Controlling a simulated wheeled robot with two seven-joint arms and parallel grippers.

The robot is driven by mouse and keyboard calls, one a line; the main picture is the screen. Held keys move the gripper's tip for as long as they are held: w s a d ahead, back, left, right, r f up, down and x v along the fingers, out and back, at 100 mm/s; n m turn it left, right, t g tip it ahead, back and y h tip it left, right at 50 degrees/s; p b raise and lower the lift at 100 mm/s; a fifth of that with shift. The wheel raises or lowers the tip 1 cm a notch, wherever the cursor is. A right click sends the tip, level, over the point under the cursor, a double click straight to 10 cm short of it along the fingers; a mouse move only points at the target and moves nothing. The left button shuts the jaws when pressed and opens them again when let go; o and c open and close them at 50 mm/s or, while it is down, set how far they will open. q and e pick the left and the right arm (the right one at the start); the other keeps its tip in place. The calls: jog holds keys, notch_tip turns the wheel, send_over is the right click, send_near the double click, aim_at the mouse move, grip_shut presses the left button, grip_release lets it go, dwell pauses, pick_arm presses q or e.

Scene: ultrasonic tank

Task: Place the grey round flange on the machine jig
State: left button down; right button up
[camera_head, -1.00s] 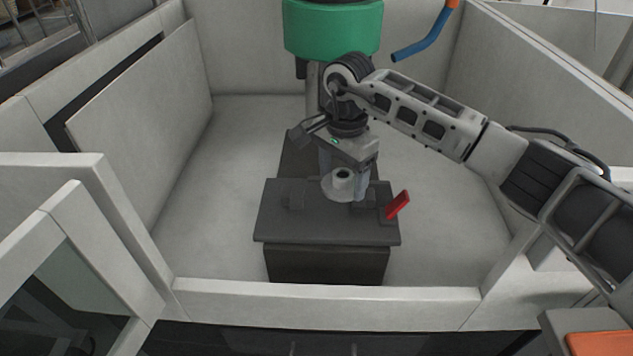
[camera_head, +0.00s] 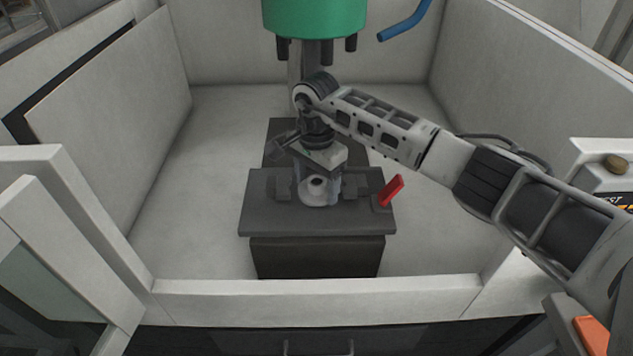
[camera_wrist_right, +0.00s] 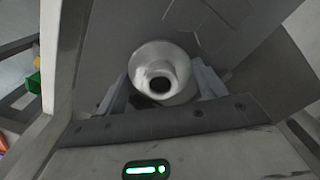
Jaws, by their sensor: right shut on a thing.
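The grey round flange (camera_head: 318,190) has a wide round base and a narrower hub with a dark central hole. It is at the middle of the dark machine jig (camera_head: 258,218), between the jig's blocks. My right gripper (camera_head: 316,186) points down from above and is shut on the flange. In the right wrist view the flange (camera_wrist_right: 160,76) lies between the two fingers. I cannot tell whether the flange's base touches the jig's plate. A red lever (camera_head: 391,190) stands at the jig's right side. My left gripper is not in view.
A green spindle head (camera_head: 314,17) hangs behind and above the jig. Pale enclosure walls (camera_head: 520,90) surround it, with a front sill (camera_head: 320,297) nearest me. A blue hose (camera_head: 405,24) hangs at the upper right. The floor beside the jig is clear.

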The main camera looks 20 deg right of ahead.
aim_at(316, 183)
jog(key=shift+f, duration=0.15)
jog(key=o, duration=1.1)
jog(key=shift+r, duration=0.35)
notch_tip(316, 183, up, 12)
jog(key=b, duration=0.1)
jog(key=shift+f, duration=0.15)
